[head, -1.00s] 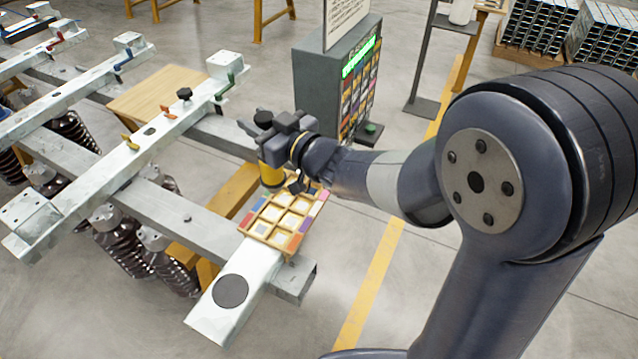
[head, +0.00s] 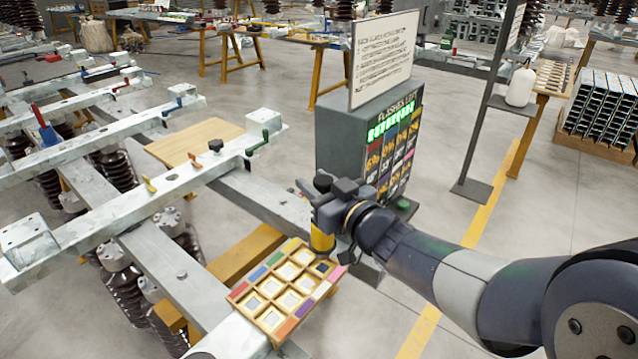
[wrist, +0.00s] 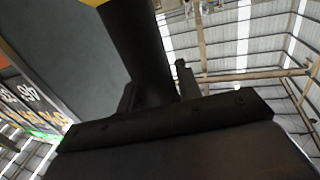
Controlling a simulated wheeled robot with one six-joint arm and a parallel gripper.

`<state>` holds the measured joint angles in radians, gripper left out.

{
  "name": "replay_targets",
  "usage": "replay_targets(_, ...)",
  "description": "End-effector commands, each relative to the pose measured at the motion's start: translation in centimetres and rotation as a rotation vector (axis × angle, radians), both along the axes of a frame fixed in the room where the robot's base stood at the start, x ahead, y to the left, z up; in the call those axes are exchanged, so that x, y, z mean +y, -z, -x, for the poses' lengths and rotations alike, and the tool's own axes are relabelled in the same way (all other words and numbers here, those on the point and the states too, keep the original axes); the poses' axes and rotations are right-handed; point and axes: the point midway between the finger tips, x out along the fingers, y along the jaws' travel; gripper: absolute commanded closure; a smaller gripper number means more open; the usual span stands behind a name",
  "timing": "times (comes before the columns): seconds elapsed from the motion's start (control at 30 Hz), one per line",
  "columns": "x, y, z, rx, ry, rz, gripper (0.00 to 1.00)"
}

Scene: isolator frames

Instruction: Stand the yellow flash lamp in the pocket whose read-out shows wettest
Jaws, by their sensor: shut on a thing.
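My gripper (head: 324,208) is shut on the yellow flash lamp (head: 321,240), a yellow cylinder with a dark upper part. The lamp looks about upright at the far right corner of the wooden pocket tray (head: 266,322). I cannot tell whether it touches the tray. In the wrist view the lamp's dark body (wrist: 143,50) stands between my jaws (wrist: 158,92). The tray has several square pockets with coloured tabs along its edges. The read-out board (head: 393,160) behind has coloured cells with percentages under a green lit strip. My gripper and arm cover its lower part, and most figures are too small to read.
The tray rests on a pale metal beam. Galvanised beams (head: 163,250) with small coloured levers spread to the left. A printed sign (head: 384,58) tops the grey cabinet (head: 340,150). A grey stand (head: 487,130) is at the right. Floor is clear between cabinet and stand.

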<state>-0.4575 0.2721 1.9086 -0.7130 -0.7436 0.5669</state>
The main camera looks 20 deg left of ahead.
Motion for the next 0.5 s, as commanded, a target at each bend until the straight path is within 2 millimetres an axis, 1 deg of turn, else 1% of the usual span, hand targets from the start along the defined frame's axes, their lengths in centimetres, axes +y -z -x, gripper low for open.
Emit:
replay_targets(0.17,0.0,0.7,0.0,-0.007,-0.001,-0.006,1.0)
replay_targets(0.27,0.0,1.7,0.0,-0.006,0.0,-0.004,1.0)
replay_targets(0.4,0.0,3.6,0.0,-0.004,-0.001,-0.004,1.0)
replay_targets(0.5,0.0,4.1,-0.1,-0.006,0.0,-0.007,1.0)
